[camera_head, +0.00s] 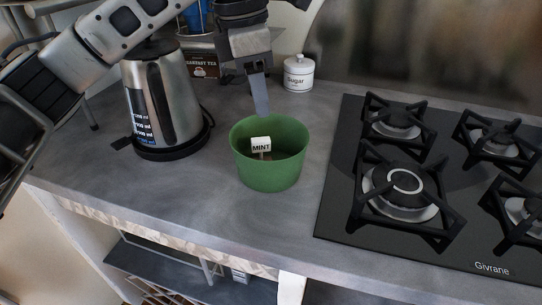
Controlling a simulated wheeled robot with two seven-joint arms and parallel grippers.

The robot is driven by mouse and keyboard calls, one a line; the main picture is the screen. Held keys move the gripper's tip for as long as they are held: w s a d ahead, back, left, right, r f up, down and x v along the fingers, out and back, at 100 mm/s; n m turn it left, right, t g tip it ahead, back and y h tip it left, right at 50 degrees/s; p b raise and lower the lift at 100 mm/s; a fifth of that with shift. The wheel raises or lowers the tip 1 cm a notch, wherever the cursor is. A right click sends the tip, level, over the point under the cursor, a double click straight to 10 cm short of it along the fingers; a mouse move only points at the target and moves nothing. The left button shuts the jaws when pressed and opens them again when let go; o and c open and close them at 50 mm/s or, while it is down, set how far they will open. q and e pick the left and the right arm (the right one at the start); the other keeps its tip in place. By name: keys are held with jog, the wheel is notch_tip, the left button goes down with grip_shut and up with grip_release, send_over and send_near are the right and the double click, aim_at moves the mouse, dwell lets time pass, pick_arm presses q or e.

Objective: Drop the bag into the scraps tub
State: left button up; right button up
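A green tub (269,181) stands on the grey counter, left of the hob. Inside its outline is a white tag marked MINT (261,144), with a small brownish piece just below it. The bag itself is not clearly visible, and I cannot tell whether the tag rests in the tub or hangs above its floor. My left gripper (262,108) points down at the tub's back rim, with its tips above the tag in the picture. Its fingers overlap side-on, so their gap is hidden. No string shows between tips and tag. My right gripper is not in view.
A steel kettle (162,95) on a black base stands left of the tub, below my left arm. A white sugar jar (298,74) and a breakfast tea box (203,66) stand behind. A black gas hob (335,205) fills the right. The counter before the tub is clear.

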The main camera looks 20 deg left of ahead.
pick_arm(q)
notch_tip(320, 180, up, 13)
jog(key=a+p, duration=0.1)
jog(key=p, duration=0.1)
jog(key=shift+s+a, duration=0.4)
jog(key=shift+s, duration=0.05)
